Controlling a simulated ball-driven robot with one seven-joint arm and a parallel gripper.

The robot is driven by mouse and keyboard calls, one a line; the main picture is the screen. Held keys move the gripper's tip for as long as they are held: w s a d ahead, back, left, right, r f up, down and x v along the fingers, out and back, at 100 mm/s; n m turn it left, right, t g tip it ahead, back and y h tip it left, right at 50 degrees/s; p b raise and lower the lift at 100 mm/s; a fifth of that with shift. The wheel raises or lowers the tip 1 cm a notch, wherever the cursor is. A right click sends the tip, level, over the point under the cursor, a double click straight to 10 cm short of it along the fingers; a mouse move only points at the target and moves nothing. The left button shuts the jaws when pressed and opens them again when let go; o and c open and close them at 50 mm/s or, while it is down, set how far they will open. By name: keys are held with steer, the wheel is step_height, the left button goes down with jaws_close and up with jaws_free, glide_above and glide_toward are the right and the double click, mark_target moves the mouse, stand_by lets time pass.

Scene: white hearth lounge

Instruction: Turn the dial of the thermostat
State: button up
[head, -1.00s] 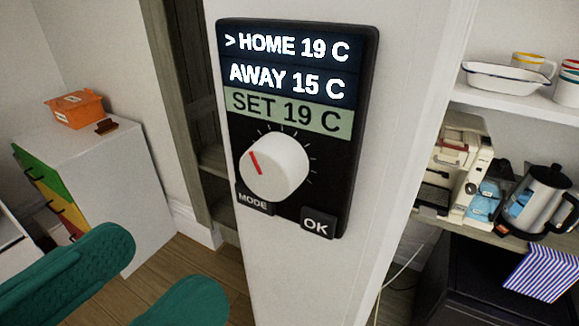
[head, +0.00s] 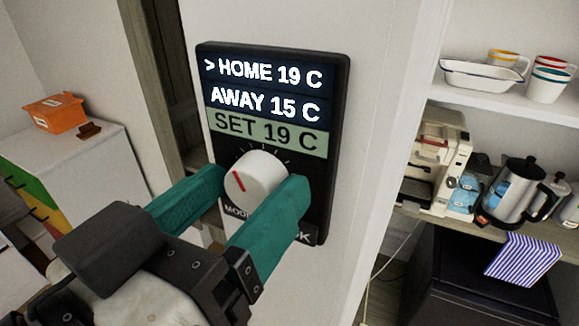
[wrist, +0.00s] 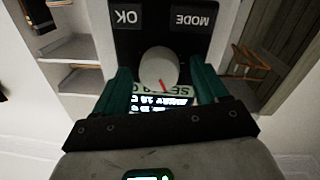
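The black thermostat (head: 335,150) is mounted on a white wall post. Its screen reads "> HOME 19 C", "AWAY 15 C" and "SET 19 C". Its white round dial (head: 258,174) has a red pointer line aimed up and left. My gripper (head: 254,198) has green fingers, open, one on each side of the dial. Whether they touch it I cannot tell. The fingers partly cover the MODE and OK buttons. In the wrist view the dial (wrist: 159,67) appears upside down between the two spread fingers, with a gap showing on both sides.
At the right, a shelf (head: 480,92) holds a white dish and mugs. Below it stand a coffee machine (head: 435,165) and a steel kettle (head: 516,190). At the left, a white cabinet (head: 90,165) carries an orange box (head: 57,112).

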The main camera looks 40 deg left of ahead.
steer(key=c, duration=1)
steer(key=m+b, duration=0.2)
steer(key=b, duration=0.1)
steer(key=shift+f, duration=0.25)
steer(key=shift+c, duration=0.2)
steer(key=shift+r+m+b, duration=0.1)
steer(key=shift+m+b, duration=0.8)
steer(key=shift+r+m, duration=0.2)
steer(key=shift+m, duration=0.3)
steer(key=o, duration=1.1)
steer(key=shift+c, duration=0.2)
